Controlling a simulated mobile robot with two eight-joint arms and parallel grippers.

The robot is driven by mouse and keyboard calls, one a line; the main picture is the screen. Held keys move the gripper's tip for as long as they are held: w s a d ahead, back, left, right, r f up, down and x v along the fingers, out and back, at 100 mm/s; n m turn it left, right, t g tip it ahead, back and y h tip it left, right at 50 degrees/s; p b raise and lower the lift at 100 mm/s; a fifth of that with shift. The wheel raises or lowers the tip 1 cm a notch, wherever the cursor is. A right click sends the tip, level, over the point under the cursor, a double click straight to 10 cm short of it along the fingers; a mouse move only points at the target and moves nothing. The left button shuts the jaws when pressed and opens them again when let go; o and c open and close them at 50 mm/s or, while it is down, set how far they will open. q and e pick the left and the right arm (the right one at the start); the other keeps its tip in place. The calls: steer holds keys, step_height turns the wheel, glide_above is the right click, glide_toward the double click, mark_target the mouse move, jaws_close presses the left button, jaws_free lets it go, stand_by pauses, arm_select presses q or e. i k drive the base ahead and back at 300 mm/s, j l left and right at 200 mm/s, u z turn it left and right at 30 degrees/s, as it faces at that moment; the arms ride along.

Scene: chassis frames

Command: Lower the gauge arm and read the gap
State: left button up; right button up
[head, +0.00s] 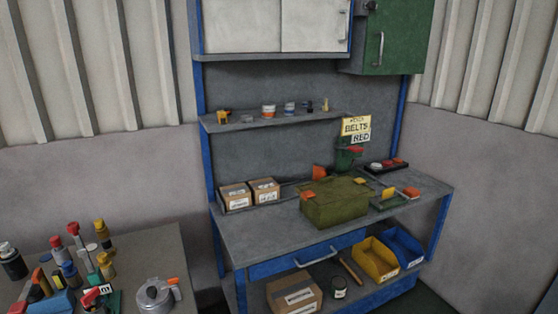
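I cannot pick out a gauge arm or a gap for certain. Neither of my grippers is in view.
Two cardboard boxes (250,193) stand left on the bench. A small tray (388,198) with yellow and orange pieces lies right. Yellow (375,261) and blue bins (406,247) sit below. A side table (160,250) at lower left holds bottles and a metal pot (154,295).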

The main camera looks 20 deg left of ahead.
mark_target(73, 228)
steer(key=i+u, duration=0.1)
steer(key=u, duration=0.3)
steer(key=i+l+u, duration=0.1)
steer(key=u, duration=0.3)
steer(key=l+u, duration=0.2)
steer(key=u, duration=0.2)
steer(key=i+l+u, duration=0.15)
steer(key=u, duration=0.25)
steer(key=l+u, duration=0.1)
steer(key=u, duration=0.3)
steer(key=i+l+u, duration=0.1)
steer(key=u, duration=0.25)
steer(key=l+u, duration=0.2)
steer(key=u, duration=0.2)
steer(key=l+u, duration=0.15)
steer(key=u, duration=0.25)
